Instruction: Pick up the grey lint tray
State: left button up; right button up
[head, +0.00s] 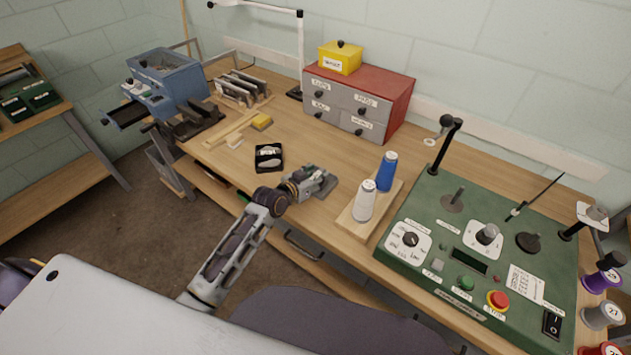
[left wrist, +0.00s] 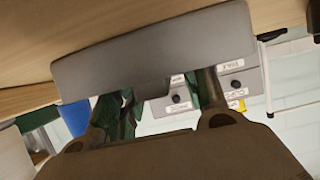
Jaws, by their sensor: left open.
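The grey lint tray (head: 327,191) lies on the wooden workbench near its front edge, partly covered by my left gripper in the head view. In the left wrist view the tray (left wrist: 165,52) is a flat grey slab right at my fingertips, with a small notch or tab along its near edge. My left gripper (head: 312,180) is open, and its fingers show in the left wrist view (left wrist: 163,95), spread apart at that edge. I cannot tell whether they touch the tray. My right gripper is not in view.
A black box (head: 268,157) with pale items is left of the gripper. A wooden stand (head: 352,224) with white and blue thread cones is to the right, beside a green control panel (head: 405,265). A grey-and-red drawer cabinet (head: 335,98) stands behind, with clear bench between.

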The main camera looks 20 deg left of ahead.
aim_at(315, 176)
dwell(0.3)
pick_arm(q)
grip_shut()
jog(key=shift+r, duration=0.1)
jog(key=shift+r, duration=4.95)
